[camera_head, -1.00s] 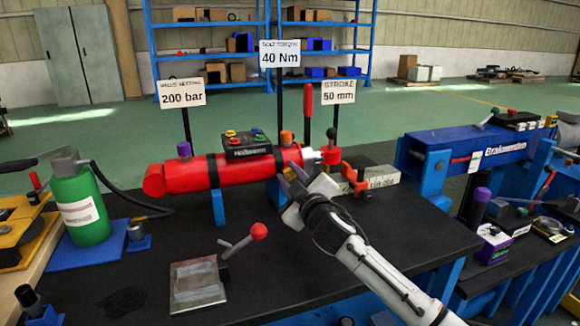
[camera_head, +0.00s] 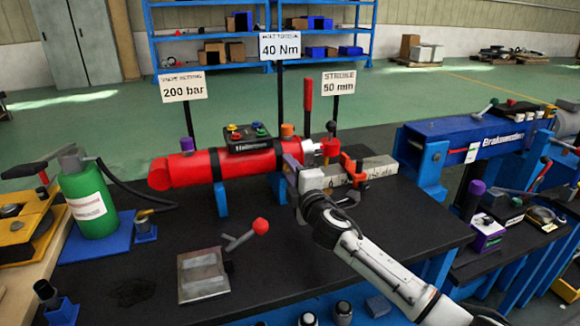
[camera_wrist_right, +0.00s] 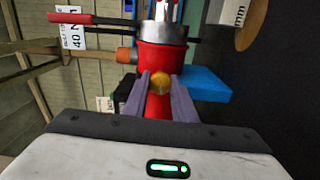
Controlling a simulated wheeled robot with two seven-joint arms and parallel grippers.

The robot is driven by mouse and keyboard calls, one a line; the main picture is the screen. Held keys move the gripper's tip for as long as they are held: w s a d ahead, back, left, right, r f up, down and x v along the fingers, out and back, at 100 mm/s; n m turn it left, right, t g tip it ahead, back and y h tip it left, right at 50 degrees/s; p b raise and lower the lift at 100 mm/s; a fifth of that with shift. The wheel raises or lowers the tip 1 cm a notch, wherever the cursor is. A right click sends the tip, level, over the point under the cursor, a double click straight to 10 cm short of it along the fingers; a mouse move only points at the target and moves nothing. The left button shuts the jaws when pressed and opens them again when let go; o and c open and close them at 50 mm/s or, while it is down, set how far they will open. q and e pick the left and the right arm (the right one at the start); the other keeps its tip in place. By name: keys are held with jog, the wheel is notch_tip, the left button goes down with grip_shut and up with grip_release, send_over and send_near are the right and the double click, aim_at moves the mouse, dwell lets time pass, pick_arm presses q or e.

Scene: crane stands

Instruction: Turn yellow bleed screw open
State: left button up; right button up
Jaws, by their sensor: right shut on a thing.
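The red cylinder (camera_head: 200,167) lies across blue supports on the black bench, and it also shows in the right wrist view (camera_wrist_right: 160,54). The yellow bleed screw (camera_wrist_right: 160,82) is a small round yellow head on the red body, between my two purple-grey fingers in the right wrist view. My right gripper (camera_head: 292,166) is at the near side of the cylinder's right end; in the right wrist view the gripper (camera_wrist_right: 160,92) is shut on the screw. In the head view the gripper hides the screw. My left gripper is not in view.
A red-knobbed lever plate (camera_head: 201,274) lies in front; a green bottle (camera_head: 90,203) stands left.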

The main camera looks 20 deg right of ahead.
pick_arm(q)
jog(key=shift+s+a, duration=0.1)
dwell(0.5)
pick_arm(e)
jog(key=o, duration=1)
jog(key=shift+o, duration=0.2)
jog(key=shift+f, duration=0.1)
